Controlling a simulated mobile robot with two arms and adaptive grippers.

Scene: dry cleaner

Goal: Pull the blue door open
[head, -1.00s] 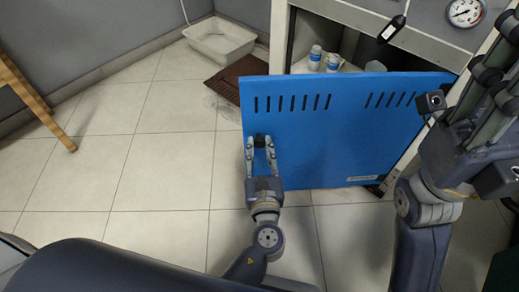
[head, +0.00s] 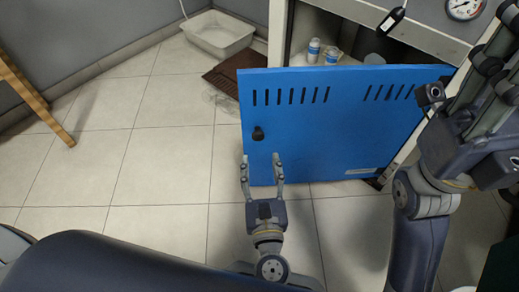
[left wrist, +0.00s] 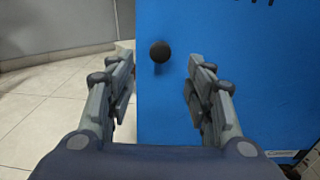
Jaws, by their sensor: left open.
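The blue door (head: 335,125) stands ajar from the cabinet, with its hinge side at the right. Its black knob (head: 258,133) is near the left edge; in the left wrist view the knob (left wrist: 160,51) shows beyond and between the fingers. My left gripper (head: 262,159) is open and empty, just short of the knob and apart from it. In the left wrist view the two fingers (left wrist: 161,72) are spread wide. My right gripper (head: 497,65) is at the upper right, partly cut off by the frame edge, and its jaws are unclear.
The cabinet (head: 277,35) shows white bottles (head: 332,55) inside, behind the door. A black tag (head: 391,20) and a gauge (head: 464,8) are on its front. A white basin (head: 217,33) and a brown mat (head: 228,75) lie on the floor.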

